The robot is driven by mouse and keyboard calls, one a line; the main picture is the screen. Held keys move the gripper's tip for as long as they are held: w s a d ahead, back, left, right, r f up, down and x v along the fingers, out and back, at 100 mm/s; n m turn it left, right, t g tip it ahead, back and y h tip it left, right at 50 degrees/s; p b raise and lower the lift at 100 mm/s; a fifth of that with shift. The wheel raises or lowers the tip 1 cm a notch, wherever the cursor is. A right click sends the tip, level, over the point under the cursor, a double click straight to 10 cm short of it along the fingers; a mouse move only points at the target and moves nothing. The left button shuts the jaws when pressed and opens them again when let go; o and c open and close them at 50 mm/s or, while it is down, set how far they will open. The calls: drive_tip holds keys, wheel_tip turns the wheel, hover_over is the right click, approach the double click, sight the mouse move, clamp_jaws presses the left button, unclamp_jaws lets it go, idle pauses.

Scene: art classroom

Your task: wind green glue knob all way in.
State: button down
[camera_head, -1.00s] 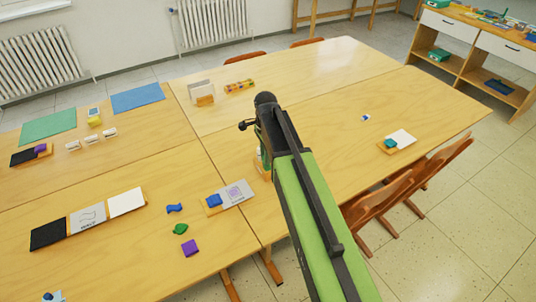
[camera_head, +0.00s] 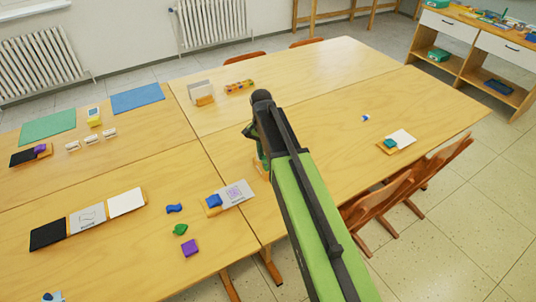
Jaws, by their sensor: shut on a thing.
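Part of the glue holder (camera_head: 260,168) shows just below the gripper, with white and orange parts. The arm covers the rest of it, so how far the knob is wound in cannot be seen.
A board with a blue block (camera_head: 214,201) lies close by on the left. Loose blue, green and purple pieces (camera_head: 190,247) lie left of it. Wooden chairs (camera_head: 405,195) stand at the right edge.

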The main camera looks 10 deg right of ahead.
drive_tip(key=n, duration=0.5)
drive_tip(key=shift+a+n+h, duration=0.1)
drive_tip(key=shift+n+h, duration=0.2)
idle(0.5)
drive_tip(key=c, duration=1.2)
unclamp_jaws()
drive_tip(key=r+p, duration=0.5)
drive_tip(key=w+a+r+p, duration=0.1)
drive_tip(key=r+p, duration=1.1)
drive_tip(key=shift+w+a+r, duration=0.2)
drive_tip(key=shift+w+a, duration=0.05)
drive_tip(key=shift+f, duration=0.1)
